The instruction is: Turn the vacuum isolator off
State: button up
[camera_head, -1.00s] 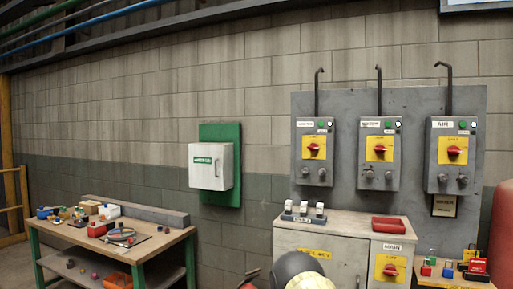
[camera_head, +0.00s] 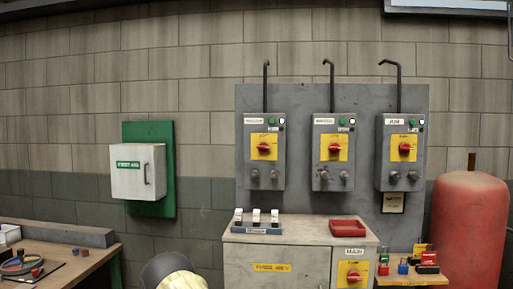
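Three grey isolator boxes hang side by side on a grey wall panel (camera_head: 310,99). Each has a red rotary handle on a yellow plate, with a green button above. The left box (camera_head: 251,160) has a small label that seems to read VACUUM, but it is blurred. Its red handle (camera_head: 264,147) looks roughly level; its exact setting is too small to read. The middle box (camera_head: 319,160) and the right box (camera_head: 384,160), apparently labelled AIR, have similar red handles. My gripper is not in view, and nothing is seen touching the handles.
Below the panel stands a grey cabinet (camera_head: 242,258) with a red tray (camera_head: 347,226) and a yellow-plated MAIN switch (camera_head: 351,274). A red tank (camera_head: 468,230) stands at right beside a small padlock table (camera_head: 415,280). A workbench (camera_head: 90,262) and a first-aid box (camera_head: 137,172) are at left.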

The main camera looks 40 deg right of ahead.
aim_at(264, 146)
jog(key=z, duration=0.4)
jog(key=i, duration=0.7)
jog(key=z, duration=0.7)
